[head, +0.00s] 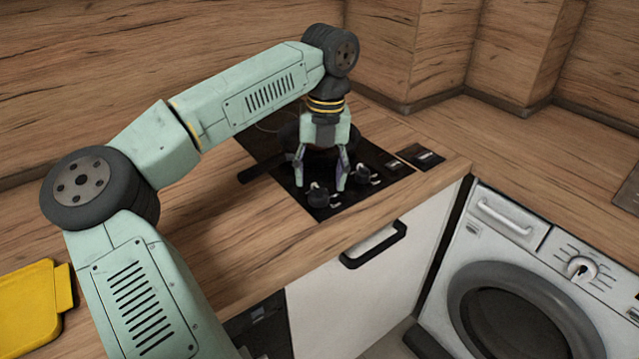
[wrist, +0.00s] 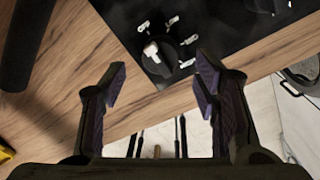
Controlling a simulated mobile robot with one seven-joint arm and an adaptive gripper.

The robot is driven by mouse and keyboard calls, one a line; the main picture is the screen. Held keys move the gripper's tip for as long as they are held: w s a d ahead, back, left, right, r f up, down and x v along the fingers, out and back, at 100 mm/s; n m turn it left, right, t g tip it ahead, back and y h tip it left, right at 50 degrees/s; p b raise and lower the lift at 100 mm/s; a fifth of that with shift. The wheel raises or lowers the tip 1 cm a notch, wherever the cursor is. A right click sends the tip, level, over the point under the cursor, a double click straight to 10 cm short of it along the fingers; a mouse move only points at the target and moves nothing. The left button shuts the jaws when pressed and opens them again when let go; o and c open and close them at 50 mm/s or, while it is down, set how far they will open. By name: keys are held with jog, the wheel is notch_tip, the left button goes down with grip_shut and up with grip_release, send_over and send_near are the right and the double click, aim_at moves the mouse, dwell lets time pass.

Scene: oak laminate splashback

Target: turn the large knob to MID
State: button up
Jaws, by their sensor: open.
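The hob (head: 322,206) is a black panel set in the wooden worktop, with two dark knobs near its front edge. The larger-looking knob (wrist: 164,62) has a pale pointer and several small pale marks around it; the pointer faces left and slightly up in the wrist view, and any lettering is unreadable. In the head view this knob (head: 318,196) sits just below my gripper. A second knob (wrist: 265,5) is partly cut off at the wrist view's top. My gripper (head: 320,183) is open and empty; in the wrist view its fingertips (wrist: 161,77) show either side of the knob, apparently not touching it.
A dark pan with its handle (head: 256,171) stands on the hob behind my gripper. Small dark panels (head: 428,158) lie to the right. A black cabinet handle (head: 373,245), a washing machine (head: 530,270) and a yellow board (head: 28,305) are around. The front worktop is clear.

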aim_at(320, 189)
jog(key=shift+a+f+p, duration=0.1)
jog(key=shift+f+p, duration=0.25)
jog(key=shift+f, duration=1.65)
jog(key=shift+c, duration=0.2)
jog(key=c, duration=1.1)
